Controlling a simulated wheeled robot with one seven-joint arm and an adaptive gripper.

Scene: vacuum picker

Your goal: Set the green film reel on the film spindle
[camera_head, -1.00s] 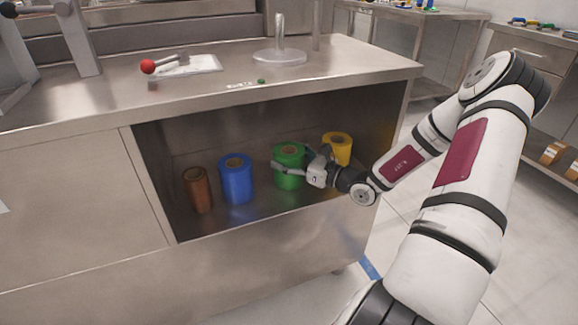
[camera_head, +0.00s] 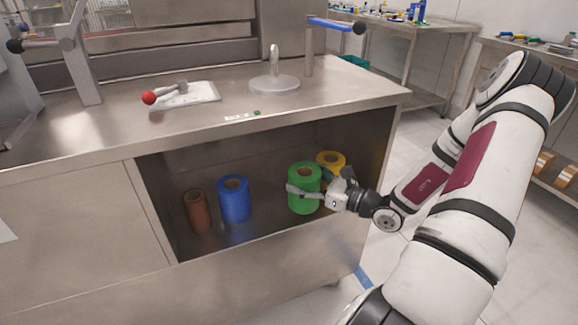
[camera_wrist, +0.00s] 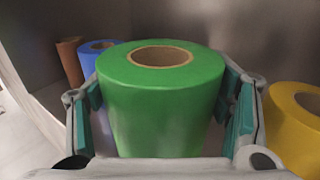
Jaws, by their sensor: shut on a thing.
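The green film reel (camera_head: 304,190) is upright near the front of the open cabinet bay. My gripper (camera_head: 305,190) is shut on it, one finger on each side; the wrist view shows the green reel (camera_wrist: 162,95) between the teal finger pads. Whether its base touches the cabinet floor I cannot tell. The film spindle appears to be the short upright post on a round grey base (camera_head: 274,84) on the counter above, with nothing on it.
A yellow reel (camera_head: 331,158) stands close behind the green one. A blue reel (camera_head: 234,200) and a brown reel (camera_head: 197,211) stand to the left. The counter's front edge (camera_head: 200,130) overhangs the bay. A red-knobbed lever (camera_head: 149,97) sits on the counter.

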